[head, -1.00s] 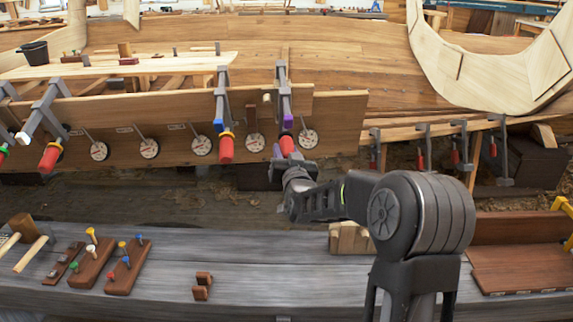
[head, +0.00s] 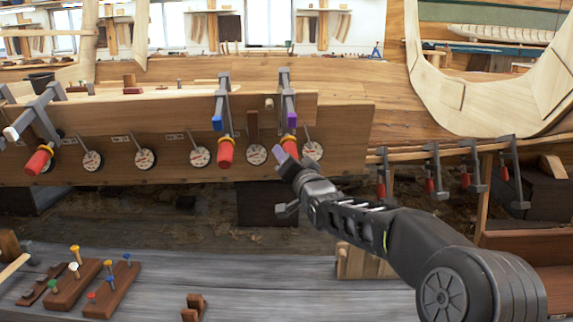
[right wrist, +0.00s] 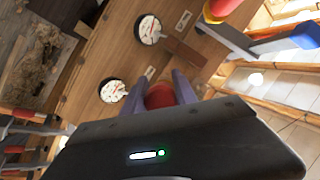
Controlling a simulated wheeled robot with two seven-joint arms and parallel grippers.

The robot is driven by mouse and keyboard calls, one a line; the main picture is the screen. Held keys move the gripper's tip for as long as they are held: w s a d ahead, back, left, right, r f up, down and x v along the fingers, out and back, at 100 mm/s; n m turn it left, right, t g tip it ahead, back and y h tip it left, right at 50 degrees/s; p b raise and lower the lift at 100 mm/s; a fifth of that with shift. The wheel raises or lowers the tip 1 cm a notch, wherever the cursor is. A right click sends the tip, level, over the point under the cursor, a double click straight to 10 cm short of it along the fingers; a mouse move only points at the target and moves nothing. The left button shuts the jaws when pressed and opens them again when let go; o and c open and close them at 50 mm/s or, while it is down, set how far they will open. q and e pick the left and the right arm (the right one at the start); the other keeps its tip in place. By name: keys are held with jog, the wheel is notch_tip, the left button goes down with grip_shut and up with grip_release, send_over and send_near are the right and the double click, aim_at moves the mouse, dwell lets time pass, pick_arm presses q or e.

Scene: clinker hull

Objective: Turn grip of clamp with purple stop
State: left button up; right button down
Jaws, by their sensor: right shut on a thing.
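The clamp with the purple stop (head: 290,117) hangs on the plank edge right of centre in the head view. Its red grip (head: 289,146) points down towards me. My right gripper (head: 285,160) is at this grip. In the right wrist view my right gripper's purple fingers (right wrist: 158,86) stand on both sides of the red grip (right wrist: 160,97) and are shut on it. The grip's near end is partly hidden by the gripper body. The purple stop is not clear in the wrist view. My left gripper is not in view.
A clamp with a blue stop (head: 217,122) and red grip (head: 225,153) hangs just left. Round dials line the plank (head: 120,170), one close right of my gripper (head: 313,151). A grey bench (head: 230,270) with peg blocks (head: 78,285) lies in front, below my arm.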

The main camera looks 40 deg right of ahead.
jog(key=c, duration=1)
grip_release()
jog(key=shift+o, duration=0.2)
jog(key=shift+s, duration=0.1)
jog(key=v, duration=0.7)
jog(key=shift+s+p, duration=0.25)
jog(key=shift+p, duration=0.15)
jog(key=shift+a, duration=0.1)
